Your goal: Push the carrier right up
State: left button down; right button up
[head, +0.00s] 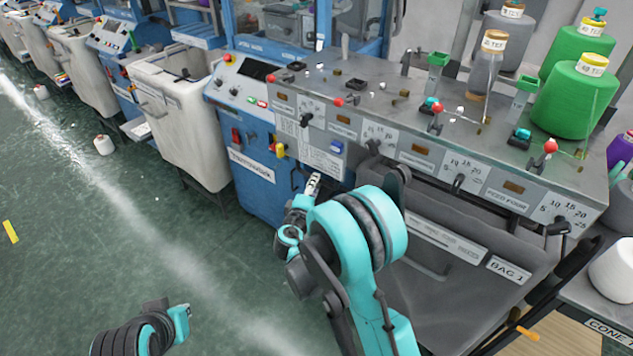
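I cannot single out the carrier for certain in the head view. The grey metal feed unit (400,120) has dials, levers with red knobs and small green holders along its top and front. My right arm reaches up from the bottom, and its small hand end (313,186) is at the lower right front of the blue machine (262,190), left of the feed unit's front. Its fingers are too small to tell open from shut, and I cannot tell whether they touch anything. Only links of my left arm show at the bottom left; its gripper is not visible.
A white cone (614,270) is at the right edge. A cream cart (185,120) stands left. The green floor is mostly clear.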

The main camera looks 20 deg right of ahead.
jog(key=b+x, duration=0.1)
jog(key=x, duration=0.3)
jog(key=shift+w+d+f, duration=0.1)
jog(key=shift+w, duration=0.1)
grip_shut()
notch_tip(320, 180, up, 40)
jog(key=p, duration=2.4)
jog(key=shift+w+r, duration=0.1)
jog(key=shift+r, duration=0.2)
